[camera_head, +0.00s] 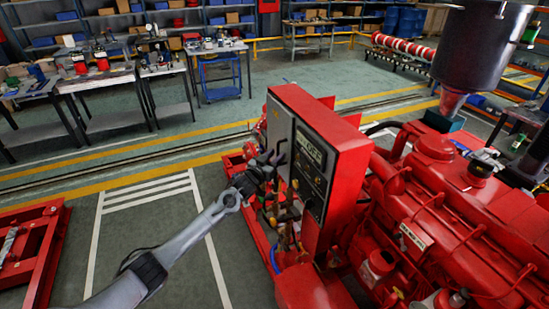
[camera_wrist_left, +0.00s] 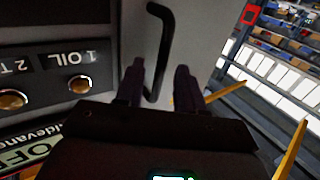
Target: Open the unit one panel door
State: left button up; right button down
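The red panel box (camera_head: 335,150) stands at the middle of the head view, beside the red engine. Its dark control face (camera_head: 309,172) carries a display and knobs. A grey door (camera_head: 278,125) covers its left side, with small dark handle parts near the front edge. In the left wrist view a black bent handle (camera_wrist_left: 158,22) stands out from the grey door surface (camera_wrist_left: 195,35). My left gripper (camera_wrist_left: 159,75) is open, with one finger on each side of the handle's lower part. A gap shows between fingers and handle; contact cannot be told. The door looks shut.
The red engine (camera_head: 440,220) fills the right side, with a dark cylinder (camera_head: 482,45) above it. Pipes and fittings crowd below the panel. Green floor (camera_head: 150,235) to the left is clear up to a red frame (camera_head: 35,255). Workbenches (camera_head: 105,85) stand behind.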

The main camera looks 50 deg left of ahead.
pick_arm(q)
jog(key=shift+c, duration=0.2)
grip_shut()
